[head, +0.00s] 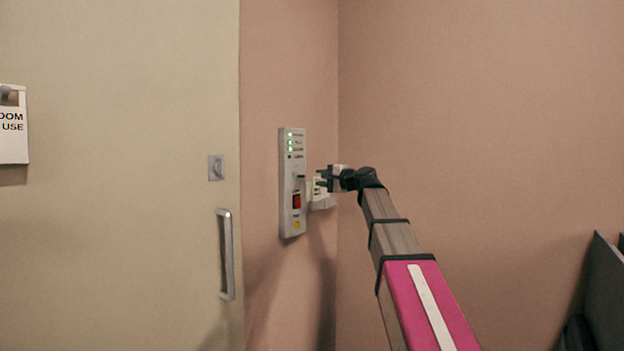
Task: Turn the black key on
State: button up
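A pale grey control panel (285,215) is mounted upright on the pink wall, right of the door. A small dark key (300,177) sticks out of it, below the row of lights and above a red switch (296,201). The key's exact angle is too small to tell. My gripper (319,178) is just right of the key, with its fingers pointing left toward it.
A white fixture (322,202) sits on the wall just below my gripper. A beige door (110,200) with a metal handle (226,255) and a hanging sign (13,130) is on the left. A dark grey object (605,290) stands at the lower right. The wall's right side is clear.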

jog(key=shift+v, duration=1.05)
jog(key=shift+f, duration=0.1)
jog(key=s+d+f+n+g+h, duration=0.1)
jog(key=s+d+f+g+h, duration=0.1)
jog(key=f, duration=1.1)
jog(key=s+d+f+n+g+h, duration=0.1)
jog(key=s+f+h, duration=0.15)
jog(key=f, duration=1.05)
jog(key=s+d+f+n+g+h, duration=0.1)
jog(key=s+d+f+g+h, duration=0.15)
jog(key=f, duration=1.05)
jog(key=s+d+f+n+g+h, duration=0.2)
jog(key=s+d+f+h, duration=0.1)
jog(key=s+f, duration=0.7)
jog(key=s+d+f+n+g+h, duration=0.2)
jog(key=s+d+f, duration=0.4)
jog(key=s+f, duration=0.4)
notch_tip(320, 180, down, 7)
jog(key=shift+s+r+n+g+h, duration=0.15)
jog(key=shift+s+n+g+h, duration=0.2)
jog(key=shift+g+h, duration=0.6)
jog(key=shift+w+d, duration=0.1)
